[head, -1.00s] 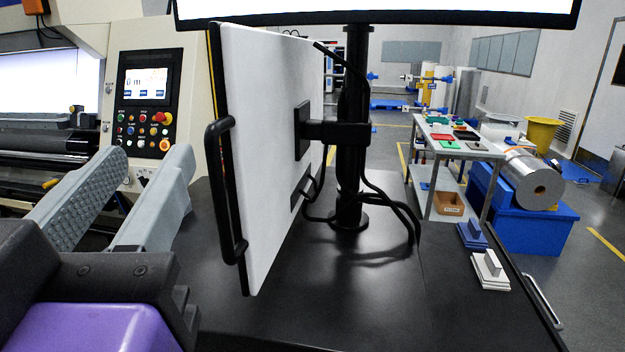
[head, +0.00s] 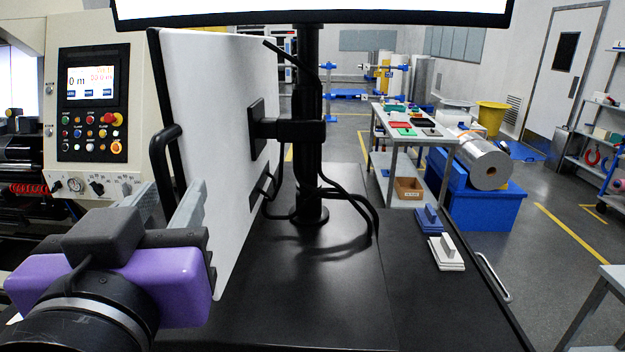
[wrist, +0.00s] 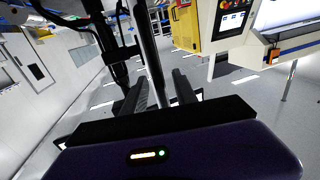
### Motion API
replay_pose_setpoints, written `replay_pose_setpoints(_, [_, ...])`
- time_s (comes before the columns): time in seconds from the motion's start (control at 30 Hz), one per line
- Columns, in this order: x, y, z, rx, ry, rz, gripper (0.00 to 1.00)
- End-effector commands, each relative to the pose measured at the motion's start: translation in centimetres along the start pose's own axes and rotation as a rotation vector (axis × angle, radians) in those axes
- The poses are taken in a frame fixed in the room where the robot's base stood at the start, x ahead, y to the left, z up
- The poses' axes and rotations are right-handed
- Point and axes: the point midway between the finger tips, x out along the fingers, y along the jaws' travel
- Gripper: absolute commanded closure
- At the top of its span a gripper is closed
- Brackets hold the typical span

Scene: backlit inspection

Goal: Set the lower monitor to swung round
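In the wrist view a long dark bar, apparently the handle (wrist: 150,50), runs down between the spread fingers (wrist: 158,92). I cannot tell whether either finger touches it.
The upper monitor (head: 310,10) is above on the same pole. Black cables (head: 355,200) hang behind the lower monitor. Blue and white blocks (head: 446,252) lie at the table's right side. A machine control panel (head: 92,105) stands at the left. The black tabletop (head: 300,290) is mostly clear in front.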

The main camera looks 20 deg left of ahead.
Motion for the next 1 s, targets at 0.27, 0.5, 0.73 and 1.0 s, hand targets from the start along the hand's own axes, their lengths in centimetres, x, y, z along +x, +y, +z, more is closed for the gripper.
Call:
replay_pose_setpoints(0.27, [0.13, 0.02, 0.04, 0.000, 0.000, 0.000, 0.70])
replay_pose_setpoints(0.5, [0.11, 0.01, 0.04, 0.000, 0.000, 0.000, 1.00])
replay_pose_setpoints(0.73, [0.09, 0.01, 0.04, 0.000, 0.000, 0.000, 1.00])
replay_pose_setpoints(1.0, [0.09, 0.00, 0.05, 0.000, 0.000, 0.000, 1.00])
